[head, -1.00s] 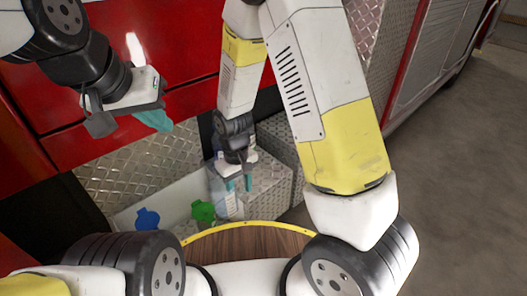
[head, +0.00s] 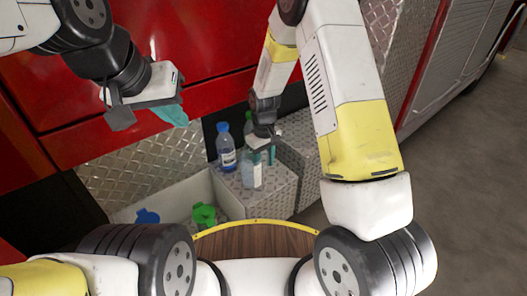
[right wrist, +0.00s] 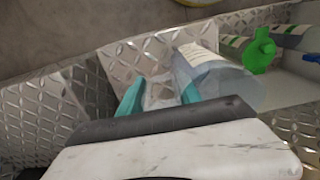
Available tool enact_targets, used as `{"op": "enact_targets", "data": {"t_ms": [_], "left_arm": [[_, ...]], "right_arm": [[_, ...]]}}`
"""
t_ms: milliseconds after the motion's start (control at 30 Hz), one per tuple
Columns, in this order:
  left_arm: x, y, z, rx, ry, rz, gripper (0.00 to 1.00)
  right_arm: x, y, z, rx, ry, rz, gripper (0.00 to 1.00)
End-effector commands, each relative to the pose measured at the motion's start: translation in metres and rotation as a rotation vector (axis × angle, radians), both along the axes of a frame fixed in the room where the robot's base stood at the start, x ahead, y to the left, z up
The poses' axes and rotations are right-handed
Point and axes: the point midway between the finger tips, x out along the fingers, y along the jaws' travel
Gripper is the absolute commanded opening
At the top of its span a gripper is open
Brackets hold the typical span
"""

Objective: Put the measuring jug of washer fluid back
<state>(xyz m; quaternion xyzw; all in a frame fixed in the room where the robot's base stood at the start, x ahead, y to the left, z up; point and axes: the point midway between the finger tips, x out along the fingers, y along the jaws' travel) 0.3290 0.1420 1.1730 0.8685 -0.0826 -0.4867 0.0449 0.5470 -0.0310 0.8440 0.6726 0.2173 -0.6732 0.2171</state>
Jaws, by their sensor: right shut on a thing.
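The measuring jug (head: 250,174) is a clear, pale container with a white label. In the head view it is at the diamond-plate step, in front of a blue-capped bottle. My right gripper (head: 262,156) is shut on it.
A pale bin (head: 185,196) left of the step holds blue-topped (head: 147,216) and green-topped (head: 204,214) items. A round wooden top (head: 255,241) is nearest me.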

Motion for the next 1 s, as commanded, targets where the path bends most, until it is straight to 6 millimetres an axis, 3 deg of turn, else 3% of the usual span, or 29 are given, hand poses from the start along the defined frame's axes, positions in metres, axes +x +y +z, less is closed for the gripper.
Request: {"op": "enact_targets", "data": {"t_ms": [233, 500, 867, 900, 1000], "left_arm": [[0.0, 0.0, 0.0, 0.0, 0.0, 0.0, 0.0], [0.0, 0.0, 0.0, 0.0, 0.0, 0.0, 0.0], [0.0, 0.0, 0.0, 0.0, 0.0, 0.0, 0.0], [0.0, 0.0, 0.0, 0.0, 0.0, 0.0, 0.0], [0.0, 0.0, 0.0, 0.0, 0.0, 0.0, 0.0]], "right_arm": [[0.014, -0.007, -0.002, 0.0, 0.0, -0.001, 0.0], [0.013, -0.006, -0.036, -0.001, 0.001, 0.0, 0.0], [0.013, -0.006, -0.039, 0.0, 0.0, 0.0, 0.0], [0.013, -0.006, -0.04, 0.0, 0.0, 0.0, 0.44], [0.013, -0.006, -0.039, 0.0, 0.0, 0.0, 0.62]]}}
